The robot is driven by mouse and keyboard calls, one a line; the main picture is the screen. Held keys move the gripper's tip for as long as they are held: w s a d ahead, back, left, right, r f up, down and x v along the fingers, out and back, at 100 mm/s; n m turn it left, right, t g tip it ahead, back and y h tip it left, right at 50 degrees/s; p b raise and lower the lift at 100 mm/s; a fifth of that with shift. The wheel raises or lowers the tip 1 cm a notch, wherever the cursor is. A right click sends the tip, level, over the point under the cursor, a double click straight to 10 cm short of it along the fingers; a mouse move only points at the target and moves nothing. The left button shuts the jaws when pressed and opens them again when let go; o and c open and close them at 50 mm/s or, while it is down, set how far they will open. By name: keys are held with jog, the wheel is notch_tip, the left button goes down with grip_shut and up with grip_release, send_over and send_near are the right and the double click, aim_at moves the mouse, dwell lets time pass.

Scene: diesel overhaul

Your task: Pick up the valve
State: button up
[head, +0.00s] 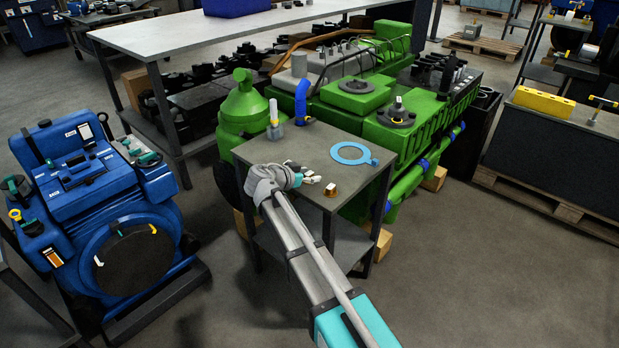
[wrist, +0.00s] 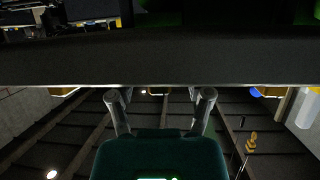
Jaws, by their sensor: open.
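My gripper (head: 303,172) is open over the left front part of the small grey table (head: 345,145), with its fingers pointing right. A small brass-coloured piece (head: 331,190) sits on the tabletop near the front corner, just right of the fingertips. It may be the valve, but it is too small to tell. In the wrist view the two fingers (wrist: 161,96) are spread with nothing between them, and a dark horizontal edge (wrist: 160,58) crosses in front of them. No valve can be made out in the wrist view.
The green engine (head: 385,125) stands close behind and right. A blue machine (head: 110,205) is at left. Floor is clear at front right.

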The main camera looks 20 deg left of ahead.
aim_at(309, 173)
grip_shut()
jog(key=shift+r, duration=0.15)
dwell(0.4)
notch_tip(309, 173, up, 3)
jog(key=p, duration=0.3)
jog(key=s+d+r+p, duration=0.2)
jog(key=s+r+p, duration=0.7)
jog(key=s, duration=0.5)
jog(key=shift+r+p, duration=0.35)
jog(key=shift+p, duration=0.15)
notch_tip(309, 173, up, 16)
jog(key=p, duration=1.6)
